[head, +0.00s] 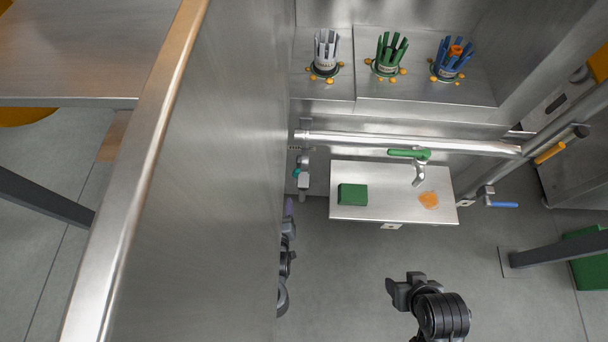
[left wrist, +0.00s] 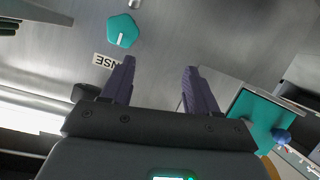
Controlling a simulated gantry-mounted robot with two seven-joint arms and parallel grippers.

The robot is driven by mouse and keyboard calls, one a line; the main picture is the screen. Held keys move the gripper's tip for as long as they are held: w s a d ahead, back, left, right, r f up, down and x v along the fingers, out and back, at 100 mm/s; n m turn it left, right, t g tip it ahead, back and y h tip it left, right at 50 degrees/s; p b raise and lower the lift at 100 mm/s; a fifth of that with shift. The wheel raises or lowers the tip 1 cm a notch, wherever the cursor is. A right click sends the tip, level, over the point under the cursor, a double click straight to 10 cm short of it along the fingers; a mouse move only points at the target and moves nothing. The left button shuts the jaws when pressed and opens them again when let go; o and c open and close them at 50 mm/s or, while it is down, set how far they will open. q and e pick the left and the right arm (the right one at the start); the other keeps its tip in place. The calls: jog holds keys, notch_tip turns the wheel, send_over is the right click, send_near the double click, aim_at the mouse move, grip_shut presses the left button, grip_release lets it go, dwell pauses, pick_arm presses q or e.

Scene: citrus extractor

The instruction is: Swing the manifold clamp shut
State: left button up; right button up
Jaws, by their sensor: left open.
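A steel manifold pipe (head: 410,143) runs across behind a small shelf. My left gripper (head: 288,208), with purple fingers, is just below that fitting, partly hidden by the large steel panel. In the left wrist view its fingers (left wrist: 156,78) are apart with nothing between them. A teal knob (left wrist: 122,30) lies beyond the left finger, and a teal piece (left wrist: 252,113) is right of the right finger. My right gripper (head: 405,290) is over the floor.
The shelf (head: 385,208) holds a green block (head: 352,194) and an orange patch (head: 429,200). A green-handled valve (head: 410,154) sits above it. A blue handle (head: 504,205) and yellow handle (head: 550,153) are at right. The steel panel (head: 210,190) blocks the left side.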

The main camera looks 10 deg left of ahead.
aim_at(303, 182)
pick_arm(q)
jog(key=d+r+m+t, duration=0.4)
jog(key=d+r+t, duration=0.25)
jog(key=t, duration=0.25)
jog(key=x, duration=0.2)
jog(key=b+x, duration=0.1)
jog(key=x, duration=0.3)
jog(key=shift+w+d+r+b, duration=0.1)
jog(key=shift+w+d+b, duration=0.25)
jog(key=shift+w+b, duration=0.05)
jog(key=shift+x, duration=1)
grip_shut()
jog(key=shift+r, duration=0.1)
